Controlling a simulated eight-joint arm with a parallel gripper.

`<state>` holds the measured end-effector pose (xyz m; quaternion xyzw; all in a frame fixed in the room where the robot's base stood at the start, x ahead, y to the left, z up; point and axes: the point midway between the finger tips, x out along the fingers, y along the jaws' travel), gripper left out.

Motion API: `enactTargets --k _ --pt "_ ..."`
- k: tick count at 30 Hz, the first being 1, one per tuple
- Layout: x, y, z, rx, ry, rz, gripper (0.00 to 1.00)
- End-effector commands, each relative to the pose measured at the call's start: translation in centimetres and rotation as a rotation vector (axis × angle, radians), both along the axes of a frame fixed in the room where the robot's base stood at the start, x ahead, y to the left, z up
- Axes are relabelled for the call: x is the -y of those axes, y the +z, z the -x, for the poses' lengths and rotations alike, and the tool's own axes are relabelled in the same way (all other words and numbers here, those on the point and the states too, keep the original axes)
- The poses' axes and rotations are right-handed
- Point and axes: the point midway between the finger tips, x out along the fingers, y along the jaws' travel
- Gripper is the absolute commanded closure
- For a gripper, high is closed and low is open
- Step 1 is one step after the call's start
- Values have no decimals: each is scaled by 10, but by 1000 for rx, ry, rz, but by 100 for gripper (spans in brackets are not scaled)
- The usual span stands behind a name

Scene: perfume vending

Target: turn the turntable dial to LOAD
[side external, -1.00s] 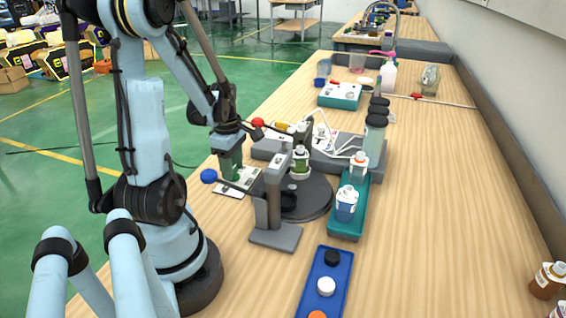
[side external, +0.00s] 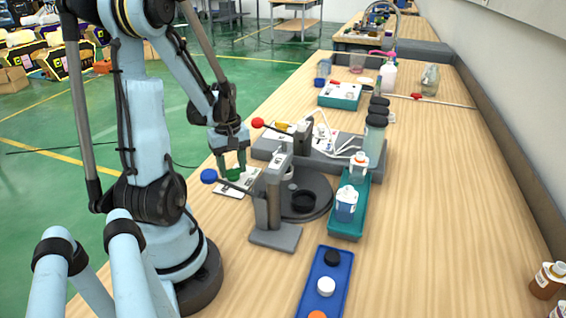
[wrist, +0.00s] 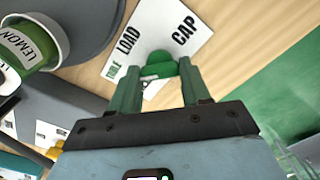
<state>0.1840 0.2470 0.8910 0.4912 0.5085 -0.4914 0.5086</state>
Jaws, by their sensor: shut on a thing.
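The green dial (wrist: 160,66) stands on a white plate (wrist: 192,24) printed TABLE, LOAD and CAP. My gripper (wrist: 160,82) is shut on the dial, one green finger on each side. In the side view my gripper (side external: 233,172) reaches down to the plate (side external: 227,188) at the table's left edge. I cannot tell which word the dial points to. The dark round turntable (side external: 318,205) sits just right of the dial, carrying a black ring holder (side external: 304,201). A green-labelled LEMON container (wrist: 28,48) shows at the turntable in the wrist view; in the side view it is mostly hidden.
A grey press with a blue-knobbed lever (side external: 209,176) stands close in front of the turntable. A red-knobbed lever (side external: 258,123) is behind. A teal tray (side external: 345,228) with bottles and a blue tray (side external: 325,285) with caps lie right.

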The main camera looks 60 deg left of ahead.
Motion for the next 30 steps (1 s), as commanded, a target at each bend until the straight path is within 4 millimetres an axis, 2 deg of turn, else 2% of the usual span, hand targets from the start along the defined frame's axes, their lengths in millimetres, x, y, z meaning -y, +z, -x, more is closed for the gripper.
enactTargets --k 18,30 --pt "0 0 0 0 -562 -1 84" --pt "0 0 0 0 -776 -1 84"
